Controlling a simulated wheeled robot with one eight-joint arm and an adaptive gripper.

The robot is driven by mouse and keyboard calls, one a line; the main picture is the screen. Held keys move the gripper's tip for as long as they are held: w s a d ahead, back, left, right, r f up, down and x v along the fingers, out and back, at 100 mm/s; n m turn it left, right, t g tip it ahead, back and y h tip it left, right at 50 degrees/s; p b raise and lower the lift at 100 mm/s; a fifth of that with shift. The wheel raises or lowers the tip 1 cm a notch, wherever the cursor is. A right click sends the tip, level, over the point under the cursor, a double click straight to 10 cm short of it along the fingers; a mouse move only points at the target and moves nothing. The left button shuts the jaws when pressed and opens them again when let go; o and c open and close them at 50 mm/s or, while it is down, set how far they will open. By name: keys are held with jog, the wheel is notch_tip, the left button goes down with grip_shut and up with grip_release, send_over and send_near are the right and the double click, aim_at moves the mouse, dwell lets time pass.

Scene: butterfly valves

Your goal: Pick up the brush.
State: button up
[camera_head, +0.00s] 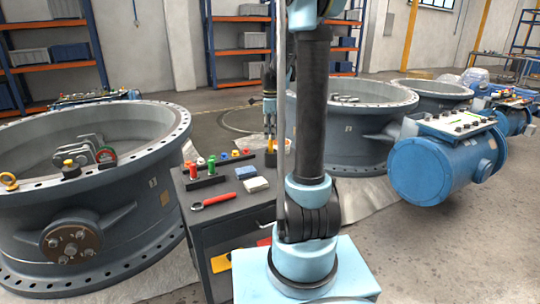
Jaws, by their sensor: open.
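My gripper (270,122) points down over the far right part of a dark tool cart (228,214), left of my upright arm column. Its fingers are small in the view. A slim thing with a yellow upper part and a dark lower end (270,157) stands or hangs directly below the fingers. It may be the brush, but I cannot tell for sure. I cannot tell whether the fingers touch it. No other thing on the cart is clearly a brush, and my arm hides part of the view to the right.
A large valve ring (150,222) stands close on the left. Another ring (352,140) and a blue cylinder (432,176) are right.

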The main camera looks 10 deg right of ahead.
aim_at(271, 141)
jog(key=shift+f, duration=2.6)
grip_shut()
